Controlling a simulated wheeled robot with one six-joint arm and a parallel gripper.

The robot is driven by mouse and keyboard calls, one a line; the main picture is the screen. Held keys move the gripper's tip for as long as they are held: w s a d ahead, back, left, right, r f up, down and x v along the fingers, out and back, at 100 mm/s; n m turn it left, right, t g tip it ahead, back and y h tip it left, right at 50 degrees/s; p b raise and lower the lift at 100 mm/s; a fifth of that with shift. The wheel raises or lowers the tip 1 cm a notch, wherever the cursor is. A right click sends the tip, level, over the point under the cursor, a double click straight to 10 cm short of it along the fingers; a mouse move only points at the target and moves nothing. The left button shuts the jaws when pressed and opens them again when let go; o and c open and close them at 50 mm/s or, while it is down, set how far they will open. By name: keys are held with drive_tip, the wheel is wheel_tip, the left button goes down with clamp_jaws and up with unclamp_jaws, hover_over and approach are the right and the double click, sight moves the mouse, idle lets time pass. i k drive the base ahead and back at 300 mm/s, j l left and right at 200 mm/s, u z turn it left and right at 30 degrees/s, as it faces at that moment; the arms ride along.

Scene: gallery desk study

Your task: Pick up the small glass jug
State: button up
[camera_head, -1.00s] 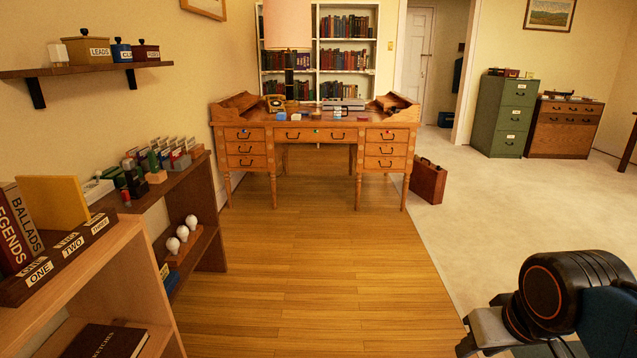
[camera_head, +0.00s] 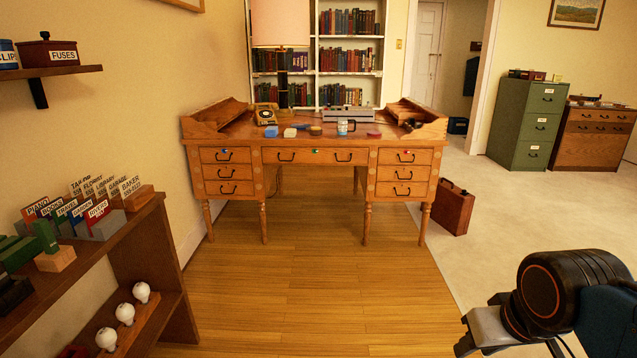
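A small pale cup-like vessel with a blue patch (camera_head: 345,127) stands on the wooden desk (camera_head: 310,142), right of the desk's middle. It may be the small glass jug, but it is too small to tell. Part of my arm shows at the lower right, with a dark joint and a grey part.
A gold telephone (camera_head: 266,115), a lamp (camera_head: 282,50) and several small items share the desk. A brown case (camera_head: 451,208) stands on the floor by its right side. Shelving (camera_head: 150,225) lines the left. The wooden floor (camera_head: 310,290) ahead is clear.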

sight(341, 122)
drive_tip(key=i, duration=1.65)
drive_tip(key=i+l, duration=0.1)
drive_tip(key=i, duration=1.6)
drive_tip(key=j+u, duration=0.05)
drive_tip(key=j, duration=0.05)
